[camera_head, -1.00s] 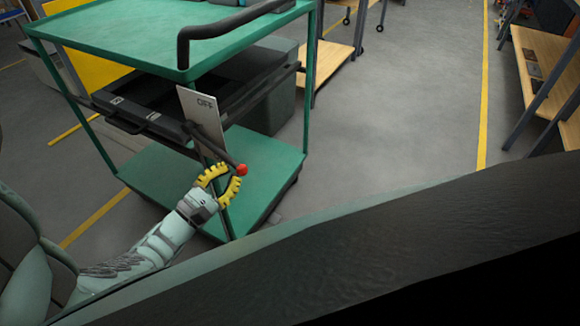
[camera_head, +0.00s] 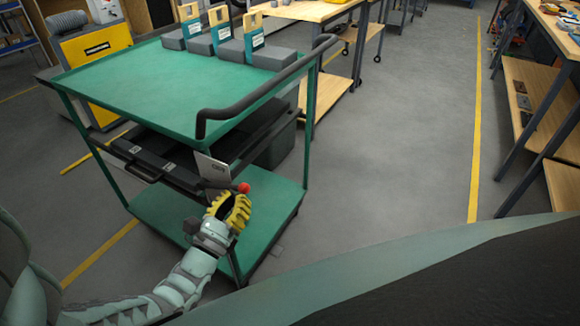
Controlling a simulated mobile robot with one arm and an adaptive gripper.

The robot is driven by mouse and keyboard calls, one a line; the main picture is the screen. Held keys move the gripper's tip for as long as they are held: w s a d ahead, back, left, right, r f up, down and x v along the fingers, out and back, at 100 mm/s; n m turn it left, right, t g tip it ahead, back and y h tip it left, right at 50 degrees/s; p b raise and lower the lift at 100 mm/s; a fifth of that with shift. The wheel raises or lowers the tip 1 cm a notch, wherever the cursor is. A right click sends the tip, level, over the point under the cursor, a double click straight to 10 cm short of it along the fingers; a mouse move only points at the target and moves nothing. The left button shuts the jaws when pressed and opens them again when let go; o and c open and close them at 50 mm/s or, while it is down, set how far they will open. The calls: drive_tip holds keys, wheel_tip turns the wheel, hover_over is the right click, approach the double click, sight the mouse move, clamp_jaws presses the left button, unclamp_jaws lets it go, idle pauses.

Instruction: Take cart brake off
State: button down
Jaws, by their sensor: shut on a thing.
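The green cart (camera_head: 150,85) stands in front of me, with a black push handle at its near right end. The brake lever ends in a red knob (camera_head: 244,188) below the handle, near a pale plate (camera_head: 212,168) whose lettering is hard to read now. My gripper (camera_head: 236,208), with yellow fingers, is shut on the brake lever just below the red knob. The fingers hide most of the lever, so its exact angle cannot be told.
Several grey blocks with teal and tan boards (camera_head: 222,30) stand at the back of the cart top. A black drawer (camera_head: 150,160) hangs under it. A workbench (camera_head: 555,90) stands at the right. The grey floor (camera_head: 400,120) between is clear.

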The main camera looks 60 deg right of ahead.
drive_tip(key=shift+w+r+n+t+p, duration=0.2)
drive_tip(key=shift+r+n+p, duration=0.1)
drive_tip(key=shift+r+n, duration=0.2)
drive_tip(key=shift+w+r+n+t+p, duration=0.15)
drive_tip(key=shift+r+n+p, duration=0.1)
drive_tip(key=shift+r+n, duration=0.2)
drive_tip(key=shift+f, duration=0.1)
drive_tip(key=shift+f, duration=0.25)
drive_tip(key=f+b+v, duration=0.1)
drive_tip(key=b+v, duration=0.1)
drive_tip(key=v, duration=1)
drive_tip(key=shift+s+f+b, duration=0.2)
drive_tip(key=shift+f+b, duration=0.2)
drive_tip(key=shift+f, duration=0.15)
